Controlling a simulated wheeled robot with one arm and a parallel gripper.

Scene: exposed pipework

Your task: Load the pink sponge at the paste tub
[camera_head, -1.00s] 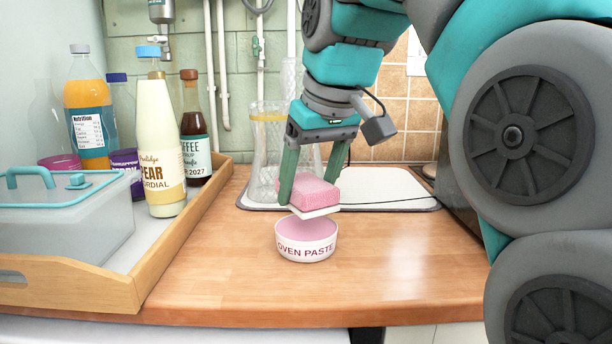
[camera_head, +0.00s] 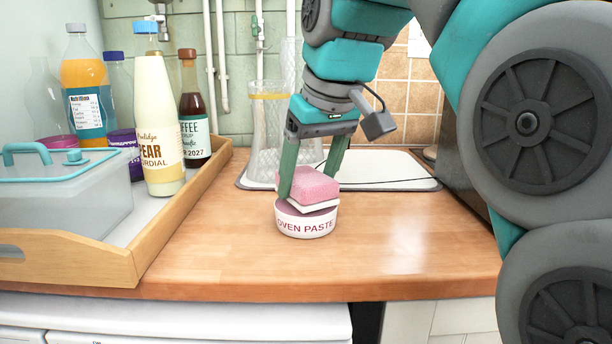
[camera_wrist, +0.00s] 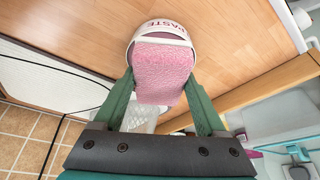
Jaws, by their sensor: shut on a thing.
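The pink sponge (camera_head: 314,187) has a white layer on its underside. My gripper (camera_head: 308,192) is shut on it, a green finger on each side. The paste tub (camera_head: 306,226) is a low round white tub marked "OVEN PASTE" on the wooden worktop. The sponge sits right at the tub's top, slightly tilted, and covers most of its opening. I cannot tell whether it touches the pink paste inside. In the wrist view, the sponge (camera_wrist: 162,70) lies between the fingers and the tub's rim (camera_wrist: 160,27) shows beyond it.
A wooden tray (camera_head: 150,232) on the left holds bottles and a lidded clear box (camera_head: 65,195). A clear glass vase (camera_head: 268,140) and a white board (camera_head: 385,168) stand behind the tub. The worktop (camera_head: 400,240) right of the tub is clear.

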